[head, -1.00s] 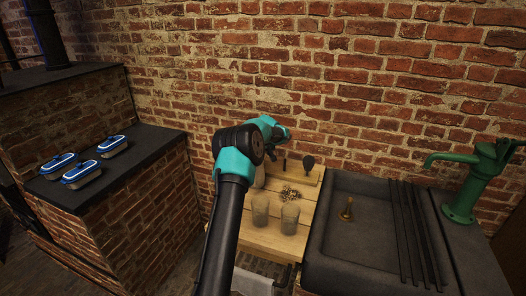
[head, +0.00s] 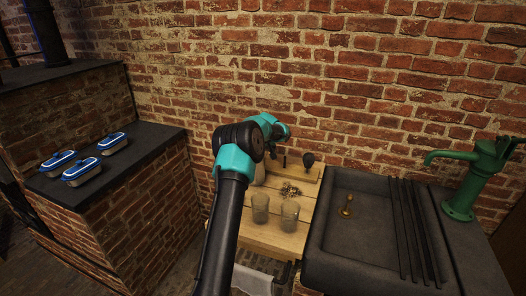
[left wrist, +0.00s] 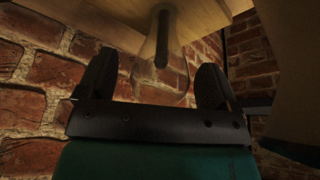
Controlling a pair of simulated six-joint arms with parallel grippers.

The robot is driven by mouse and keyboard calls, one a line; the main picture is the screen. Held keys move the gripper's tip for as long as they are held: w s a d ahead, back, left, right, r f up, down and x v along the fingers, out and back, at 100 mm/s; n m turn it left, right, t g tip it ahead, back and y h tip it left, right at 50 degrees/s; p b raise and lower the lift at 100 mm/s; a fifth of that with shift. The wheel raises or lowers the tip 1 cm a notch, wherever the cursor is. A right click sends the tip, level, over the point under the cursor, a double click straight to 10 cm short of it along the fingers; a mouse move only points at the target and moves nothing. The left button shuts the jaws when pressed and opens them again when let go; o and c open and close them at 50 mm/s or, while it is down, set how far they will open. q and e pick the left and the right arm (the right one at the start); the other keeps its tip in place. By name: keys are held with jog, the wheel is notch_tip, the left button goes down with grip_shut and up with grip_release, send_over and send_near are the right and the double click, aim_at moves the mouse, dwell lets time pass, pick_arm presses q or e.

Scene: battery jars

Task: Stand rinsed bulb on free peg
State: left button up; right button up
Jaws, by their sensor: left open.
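In the left wrist view a clear glass bulb (left wrist: 148,78) has its narrow neck at the wooden board (left wrist: 105,18) and its wide end away from it. A dark peg (left wrist: 163,40) shows inside the glass, so the bulb appears to be around the peg. My left gripper (left wrist: 157,68) is open, one finger on each side of the bulb, with gaps showing. In the head view my left gripper's fingertips are hidden by its own wrist. A dark upright peg (head: 284,162) and a dark rounded piece (head: 308,160) stand at the back of the wooden bench.
Two glass jars (head: 260,208) (head: 290,215) and a small brownish pile (head: 290,190) sit on the bench. A stone sink (head: 350,240) holds a brass piece (head: 347,207); a green pump (head: 465,180) stands at right. Several blue-topped brushes (head: 80,172) lie on the left ledge. A brick wall is behind.

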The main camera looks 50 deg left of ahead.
pick_arm(q)
jog(key=v, duration=1.7)
jog(key=shift+r, duration=0.25)
jog(key=shift+w, duration=0.1)
